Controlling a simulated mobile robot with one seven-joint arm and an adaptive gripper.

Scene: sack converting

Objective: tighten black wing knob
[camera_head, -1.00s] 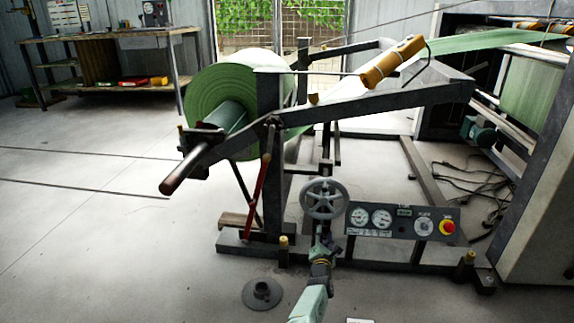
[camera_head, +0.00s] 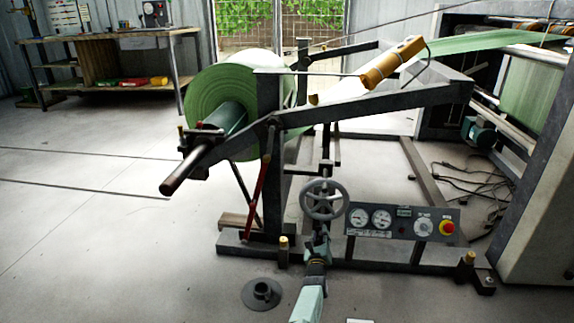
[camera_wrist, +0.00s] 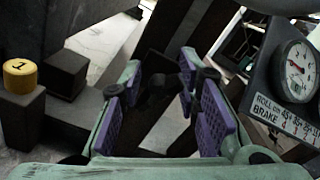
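My gripper (camera_wrist: 160,105) shows in the wrist view with its purple-padded fingers spread apart. A dark, lobed shape that looks like the black wing knob (camera_wrist: 162,84) sits between the fingertips, against a dark frame member. It is in deep shadow, and I cannot tell whether the pads touch it. In the head view my arm reaches up from the bottom to just below the grey handwheel (camera_head: 325,199). The fingers are small and dark there, and the knob cannot be made out.
A gauge panel (camera_head: 404,221) with a red button stands close on the right. A yellow-capped post (camera_wrist: 20,76) is on the left in the wrist view. The green roll (camera_head: 225,95) and steel frame (camera_head: 350,106) stand beyond. A round base (camera_head: 261,293) lies on the floor.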

